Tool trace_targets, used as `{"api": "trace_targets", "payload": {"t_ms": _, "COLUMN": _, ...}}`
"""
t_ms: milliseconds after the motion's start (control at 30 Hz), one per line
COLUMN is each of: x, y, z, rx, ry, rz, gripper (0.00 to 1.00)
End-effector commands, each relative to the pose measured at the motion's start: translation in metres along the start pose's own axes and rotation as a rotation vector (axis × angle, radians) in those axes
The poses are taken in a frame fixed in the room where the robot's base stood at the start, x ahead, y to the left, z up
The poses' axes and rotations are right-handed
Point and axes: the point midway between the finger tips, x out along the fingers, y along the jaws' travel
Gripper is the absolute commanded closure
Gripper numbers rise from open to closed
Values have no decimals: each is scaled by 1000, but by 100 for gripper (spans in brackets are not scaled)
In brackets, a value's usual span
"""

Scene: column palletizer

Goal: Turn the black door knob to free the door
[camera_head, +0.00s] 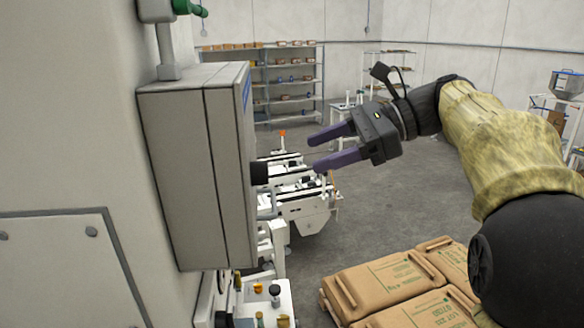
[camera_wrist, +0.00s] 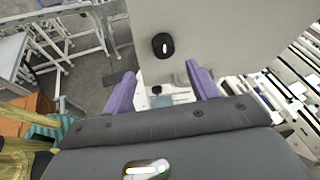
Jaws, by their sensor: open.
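The black door knob (camera_head: 259,173) sticks out from the door side of a grey wall cabinet (camera_head: 178,170). In the wrist view the knob (camera_wrist: 162,45) is a black disc with a short white mark, standing on the pale door face (camera_wrist: 215,25). The door looks closed. My gripper (camera_head: 315,152) is open and empty, with two purple fingers pointing left toward the knob. A clear gap separates the fingertips from the knob. In the wrist view the knob lies ahead, between the lines of the spread fingers (camera_wrist: 161,72).
Stacked brown sacks (camera_head: 390,285) lie below my arm. White conveyor machinery (camera_head: 300,200) stands beyond the cabinet. A shelf rack (camera_head: 290,85) is at the back wall. The air between my fingers and the knob looks clear.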

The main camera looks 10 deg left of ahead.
Motion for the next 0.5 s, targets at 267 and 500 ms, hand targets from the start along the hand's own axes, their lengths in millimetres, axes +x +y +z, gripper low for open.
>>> {"api": "trace_targets", "payload": {"t_ms": 267, "x": 46, "y": 1, "z": 1, "rx": 1, "ry": -1, "rz": 4, "gripper": 41}}
{"api": "trace_targets", "payload": {"t_ms": 500, "x": 85, "y": 1, "z": 0, "rx": 2, "ry": -1, "rz": 4, "gripper": 41}}
